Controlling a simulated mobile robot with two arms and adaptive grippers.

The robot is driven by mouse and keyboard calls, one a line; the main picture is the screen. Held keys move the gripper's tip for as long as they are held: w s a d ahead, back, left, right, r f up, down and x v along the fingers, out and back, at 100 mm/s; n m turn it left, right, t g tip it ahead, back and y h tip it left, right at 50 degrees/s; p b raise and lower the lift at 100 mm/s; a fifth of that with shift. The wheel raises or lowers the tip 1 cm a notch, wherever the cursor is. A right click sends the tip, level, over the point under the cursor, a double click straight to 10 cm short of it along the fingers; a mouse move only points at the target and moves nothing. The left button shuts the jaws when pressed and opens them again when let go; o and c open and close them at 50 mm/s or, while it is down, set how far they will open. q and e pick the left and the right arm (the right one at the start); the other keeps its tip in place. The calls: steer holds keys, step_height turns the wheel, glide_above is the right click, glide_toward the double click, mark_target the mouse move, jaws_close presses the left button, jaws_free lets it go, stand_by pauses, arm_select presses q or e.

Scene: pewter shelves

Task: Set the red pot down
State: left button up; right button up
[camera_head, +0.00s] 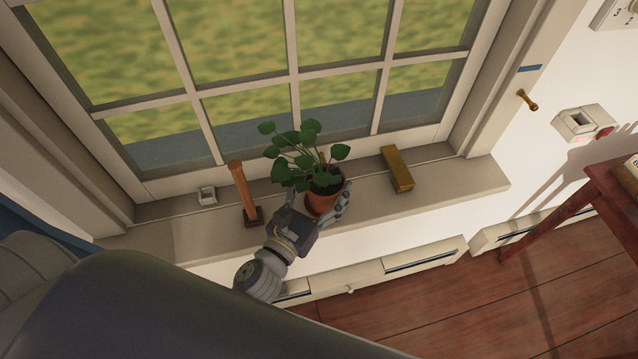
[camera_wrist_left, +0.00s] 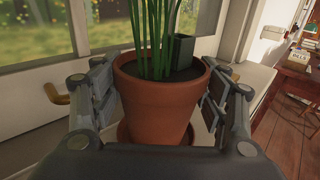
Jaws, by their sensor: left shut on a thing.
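The red pot (camera_head: 322,203) is a terracotta pot with a leafy green plant (camera_head: 300,152) in dark soil. In the head view it is at the window sill (camera_head: 440,188). My left gripper (camera_head: 322,205) is shut on it, with a finger on each side. In the left wrist view the pot (camera_wrist_left: 160,110) is upright between the fingers, and a terracotta saucer (camera_wrist_left: 125,134) shows below it. I cannot tell whether the pot touches the saucer. My right gripper is not in view.
The sill's right end is clear. A red table (camera_head: 590,190) stands at the right.

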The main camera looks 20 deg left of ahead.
arm_select(q)
steer(key=shift+r, duration=0.2)
steer(key=shift+s+d, duration=0.15)
steer(key=shift+d, duration=0.15)
steer(key=shift+s+f, duration=0.1)
steer(key=o, duration=1.4)
steer(key=shift+f, duration=0.15)
steer(key=o, duration=0.3)
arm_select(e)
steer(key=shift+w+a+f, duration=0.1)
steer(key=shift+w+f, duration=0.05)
